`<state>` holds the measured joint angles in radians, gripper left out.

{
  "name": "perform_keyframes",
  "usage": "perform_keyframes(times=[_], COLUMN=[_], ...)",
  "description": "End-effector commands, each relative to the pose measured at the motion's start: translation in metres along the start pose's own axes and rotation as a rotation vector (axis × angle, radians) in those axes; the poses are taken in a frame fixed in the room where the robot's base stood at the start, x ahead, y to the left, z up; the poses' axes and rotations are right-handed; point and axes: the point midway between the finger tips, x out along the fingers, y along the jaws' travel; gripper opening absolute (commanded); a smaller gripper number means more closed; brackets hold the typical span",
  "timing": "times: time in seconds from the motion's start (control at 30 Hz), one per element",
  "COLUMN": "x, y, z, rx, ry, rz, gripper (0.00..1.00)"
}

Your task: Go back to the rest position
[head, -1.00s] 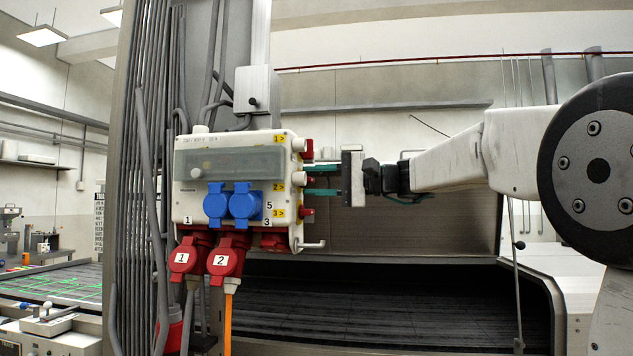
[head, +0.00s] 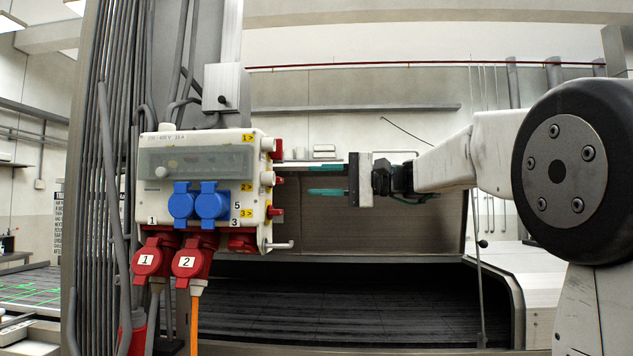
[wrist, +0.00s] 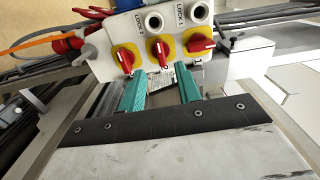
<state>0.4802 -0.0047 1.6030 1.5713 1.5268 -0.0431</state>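My gripper (head: 298,180) points left toward the switch side of a white electrical box (head: 208,160). Its two teal fingers are spread apart with nothing between them. The fingertips stand a little to the right of the box's red switches (head: 276,182) in the head view. In the wrist view my gripper (wrist: 160,78) shows open below three red rotary switches on yellow plates, among them the middle switch (wrist: 161,50). The middle switch's handle stands about upright in that view, while the right switch's handle (wrist: 201,46) lies more sideways.
Blue sockets (head: 198,203) and red plugs (head: 190,263) with cables sit on the box's front. Grey conduits (head: 105,200) run up at the left. A dark dryer opening (head: 340,310) lies below my arm. Free room shows to the right of the box.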

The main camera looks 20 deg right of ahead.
Motion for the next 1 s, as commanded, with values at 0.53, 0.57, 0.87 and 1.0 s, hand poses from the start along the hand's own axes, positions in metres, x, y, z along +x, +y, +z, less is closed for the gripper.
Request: perform_keyframes(times=[0.53,0.57,0.87,1.0], x=[-0.005,-0.006,-0.048,-0.093], y=[0.088,0.108,0.276,0.336], z=[0.005,0.014,0.167,0.24], rx=[0.076,0.086,0.001,-0.157], ry=[0.042,0.039,-0.097,-0.202], rz=[0.261,0.326,1.007,1.3], gripper=[0.34,0.34,0.34,0.34])
